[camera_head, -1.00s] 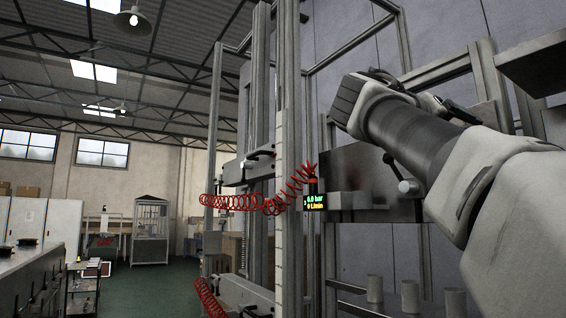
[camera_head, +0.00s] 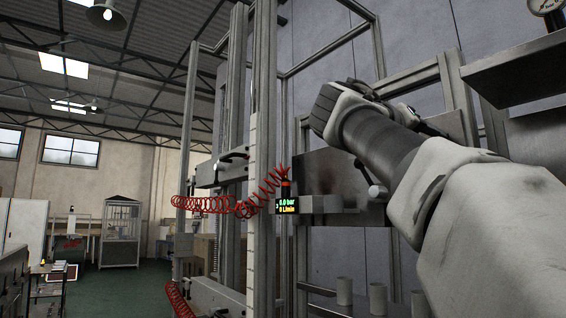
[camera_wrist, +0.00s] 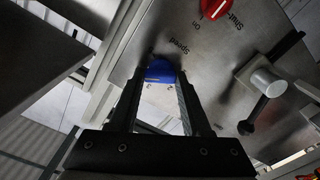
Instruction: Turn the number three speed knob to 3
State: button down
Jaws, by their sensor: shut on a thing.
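A blue knob (camera_wrist: 160,70) sits on a grey metal panel (camera_wrist: 215,75) in the wrist view, beside the lettering "Speed". My gripper (camera_wrist: 159,84) is shut on this knob, with one black finger on each side of it. No number or scale for the knob can be read, and its pointer is hidden, so its setting cannot be told. In the head view my arm reaches up to the frame, and the knob and jaws cannot be made out there.
A red knob (camera_wrist: 213,8) marked "Shut-off" and "On" is close by. A lever with a round metal hub (camera_wrist: 262,82) stands out from the panel. In the head view a small readout (camera_head: 287,207), a coiled red hose (camera_head: 205,204) and a gauge (camera_head: 545,5) show.

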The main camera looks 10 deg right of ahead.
jog(key=shift+n, duration=0.3)
jog(key=n+p, duration=0.5)
jog(key=n, duration=0.6)
jog(key=shift+w, duration=0.1)
jog(key=shift+n, duration=0.3)
dwell(0.4)
jog(key=shift+c, duration=1.8)
grip_release()
jog(key=shift+a, duration=0.2)
